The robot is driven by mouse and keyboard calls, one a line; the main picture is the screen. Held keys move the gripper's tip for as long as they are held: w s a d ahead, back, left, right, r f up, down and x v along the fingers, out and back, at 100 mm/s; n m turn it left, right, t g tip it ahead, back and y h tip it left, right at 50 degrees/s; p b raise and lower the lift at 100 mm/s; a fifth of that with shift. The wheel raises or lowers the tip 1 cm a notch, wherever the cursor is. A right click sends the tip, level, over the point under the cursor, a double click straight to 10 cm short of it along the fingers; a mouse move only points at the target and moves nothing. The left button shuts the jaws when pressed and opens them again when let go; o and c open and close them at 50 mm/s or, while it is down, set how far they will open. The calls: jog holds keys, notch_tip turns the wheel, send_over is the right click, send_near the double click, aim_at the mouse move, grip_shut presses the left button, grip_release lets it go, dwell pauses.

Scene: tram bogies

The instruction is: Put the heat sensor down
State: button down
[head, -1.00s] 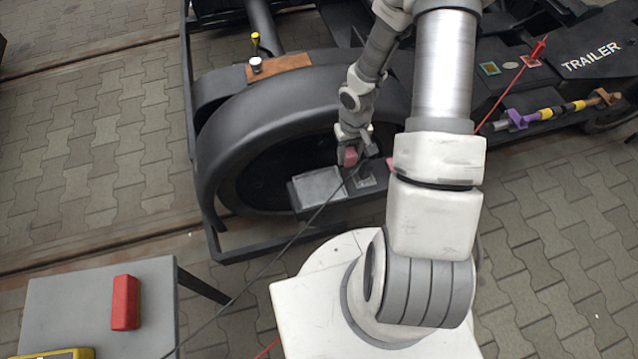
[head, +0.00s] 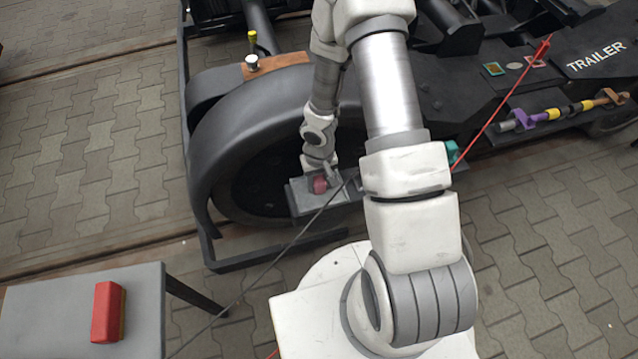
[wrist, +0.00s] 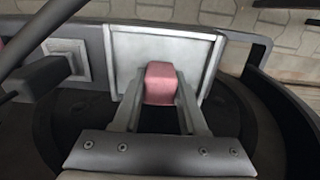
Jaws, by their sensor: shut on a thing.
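A pinkish-red block, which I take for the heat sensor (wrist: 160,82), sits between the two fingers of my gripper (wrist: 158,100) in the wrist view. In the head view my gripper (head: 322,181) points down over a light grey, rimmed square plate (wrist: 124,46) on the dark ledge beside the wheel. The block lies over the lower middle of that plate in the wrist view. I cannot tell whether it touches the plate. My gripper hides most of the plate in the head view.
A smaller square pad (wrist: 70,53) lies left of the plate in the wrist view, with a dark part beside it. A thin black cable (head: 296,238) crosses the head view. The big wheel cover (head: 262,115) is close behind. A red block (head: 106,312) lies on the grey table (head: 45,308).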

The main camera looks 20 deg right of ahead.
jog(key=shift+f, duration=0.15)
jog(key=shift+c, duration=2.2)
grip_release()
